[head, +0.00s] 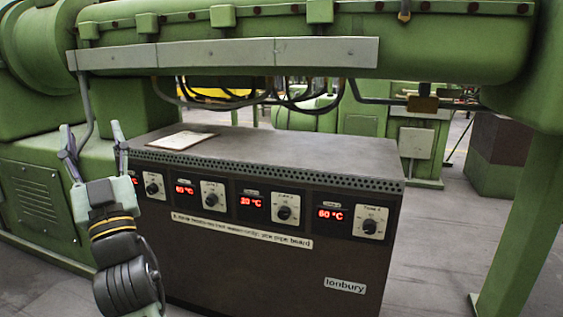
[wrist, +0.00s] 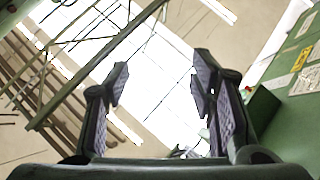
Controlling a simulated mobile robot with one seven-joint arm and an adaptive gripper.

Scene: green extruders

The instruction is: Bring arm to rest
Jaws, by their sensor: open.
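My gripper (head: 92,142) is at the left of the head view, pointing up, in front of the green machine and beside the left end of the dark control cabinet (head: 270,262). Its two fingers are spread and nothing is between them. My arm covers the cabinet's left edge and part of its leftmost display. In the wrist view my gripper (wrist: 160,95) also shows open and empty, with bright roof windows and beams behind it.
A large green extruder barrel (head: 420,40) runs above the cabinet, with a grey rail (head: 225,54) along it. A paper (head: 181,140) lies on the cabinet top. A green post (head: 525,215) stands at the right. Grey floor (head: 440,255) is clear right of the cabinet.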

